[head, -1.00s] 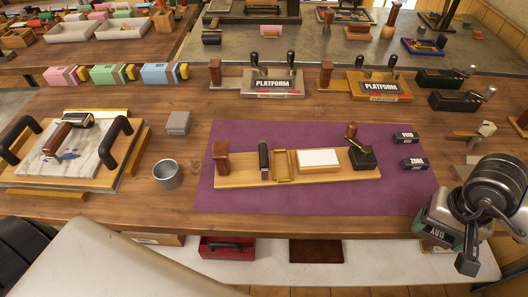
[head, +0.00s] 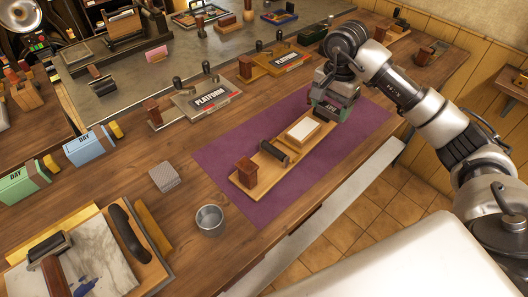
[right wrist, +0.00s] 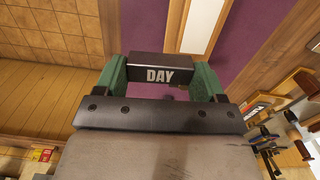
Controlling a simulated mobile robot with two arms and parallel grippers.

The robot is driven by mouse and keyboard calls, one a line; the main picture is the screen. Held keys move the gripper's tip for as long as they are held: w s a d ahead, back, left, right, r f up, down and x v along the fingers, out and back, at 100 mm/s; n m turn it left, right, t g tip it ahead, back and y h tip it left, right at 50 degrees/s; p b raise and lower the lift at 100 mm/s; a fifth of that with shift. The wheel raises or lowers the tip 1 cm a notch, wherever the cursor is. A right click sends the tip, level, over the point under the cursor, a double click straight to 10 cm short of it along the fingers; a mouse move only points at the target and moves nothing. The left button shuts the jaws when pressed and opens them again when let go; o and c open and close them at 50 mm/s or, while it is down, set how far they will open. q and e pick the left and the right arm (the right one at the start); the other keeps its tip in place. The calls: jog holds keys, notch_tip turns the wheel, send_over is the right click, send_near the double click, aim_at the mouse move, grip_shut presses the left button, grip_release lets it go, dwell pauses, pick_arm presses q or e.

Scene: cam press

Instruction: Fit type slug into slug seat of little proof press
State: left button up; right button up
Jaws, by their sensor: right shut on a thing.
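The type slug (right wrist: 160,67), a black block lettered DAY in white, is between the green fingers of my right gripper (right wrist: 166,84) in the right wrist view. In the head view my right gripper (head: 333,104) holds it above the right part of the purple mat, at the far end of the little proof press (head: 241,182). The press is a wooden board with a brown post, a black roller (head: 274,152) and a white pad (head: 303,130). The slug seat beside the roller is hard to make out. The press's lever end is hidden behind the gripper. My left gripper is out of view.
The purple mat (head: 218,158) has bare room around the press. A larger press with a marble slab (head: 104,250) is at lower left.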

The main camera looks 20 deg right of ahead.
jog(key=a+f+p, duration=0.2)
jog(key=a+f, duration=0.1)
jog(key=a, duration=0.2)
jog(key=p, duration=0.1)
send_over(284, 151)
notch_tip(284, 151, down, 3)
jog(key=shift+f, duration=0.4)
notch_tip(284, 151, down, 4)
jog(key=shift+r+p, duration=0.1)
jog(key=shift+p, duration=0.75)
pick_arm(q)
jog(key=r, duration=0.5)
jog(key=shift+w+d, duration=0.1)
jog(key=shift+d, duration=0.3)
